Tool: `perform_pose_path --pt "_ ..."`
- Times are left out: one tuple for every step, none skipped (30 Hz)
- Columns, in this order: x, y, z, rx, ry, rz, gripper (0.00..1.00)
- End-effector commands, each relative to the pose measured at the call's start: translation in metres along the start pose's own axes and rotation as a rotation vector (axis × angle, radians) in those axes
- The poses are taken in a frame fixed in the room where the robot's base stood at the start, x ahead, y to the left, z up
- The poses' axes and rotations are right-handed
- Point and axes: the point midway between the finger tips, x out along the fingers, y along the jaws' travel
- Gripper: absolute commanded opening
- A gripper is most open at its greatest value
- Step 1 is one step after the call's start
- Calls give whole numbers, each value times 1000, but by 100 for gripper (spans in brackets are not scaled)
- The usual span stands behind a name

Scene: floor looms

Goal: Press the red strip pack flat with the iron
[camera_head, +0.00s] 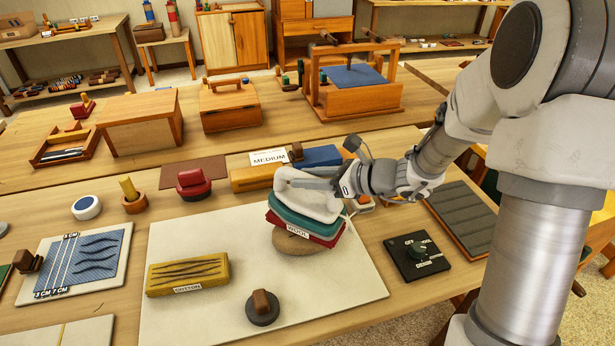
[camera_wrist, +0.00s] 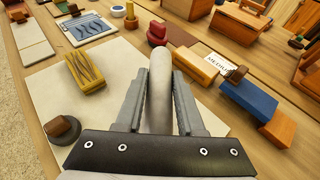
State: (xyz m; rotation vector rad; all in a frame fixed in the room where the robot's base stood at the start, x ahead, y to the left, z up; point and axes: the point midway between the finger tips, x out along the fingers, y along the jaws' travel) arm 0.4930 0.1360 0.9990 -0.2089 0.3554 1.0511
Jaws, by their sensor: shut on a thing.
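My gripper (camera_head: 338,184) is shut on the white handle of the iron (camera_head: 298,207), which has a teal body. In the wrist view the pale handle (camera_wrist: 158,95) stands between both fingers (camera_wrist: 158,105). The red strip pack (camera_head: 308,235), with a WOOL tag, is directly under the iron. They look touching in the head view, but I cannot tell how hard the iron presses. The pack's top is hidden by the iron. A brown rounded piece (camera_head: 298,246) shows under the pack's front edge.
A pale board (camera_head: 215,318) lies underneath. On it are a yellow COTTON pack (camera_head: 188,275) with dark wavy strips and a dark round weight (camera_head: 262,308) with a wooden knob. A black dial panel (camera_head: 418,258) is to the right. A red-handled block (camera_head: 193,184) stands behind.

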Motion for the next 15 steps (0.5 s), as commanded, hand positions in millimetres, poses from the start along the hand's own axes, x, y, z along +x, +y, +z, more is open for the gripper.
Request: perform_pose_path --pt "0 0 2 -2 -4 0 0" --pt "0 0 2 -2 -4 0 0" --pt "0 0 2 -2 -4 0 0" --pt "0 0 2 -2 -4 0 0" --pt "0 0 2 -2 -4 0 0" --pt "0 0 2 -2 -4 0 0" --pt "0 0 2 -2 -4 0 0" --pt "0 0 2 -2 -4 0 0" --pt "0 0 1 -2 -4 0 0" --pt "0 0 1 -2 -4 0 0" --pt "0 0 1 -2 -4 0 0" --pt "1 0 0 -2 -4 0 0" --pt "1 0 0 -2 -4 0 0" --pt "1 0 -1 -2 -4 0 0" --pt "1 0 -1 -2 -4 0 0"
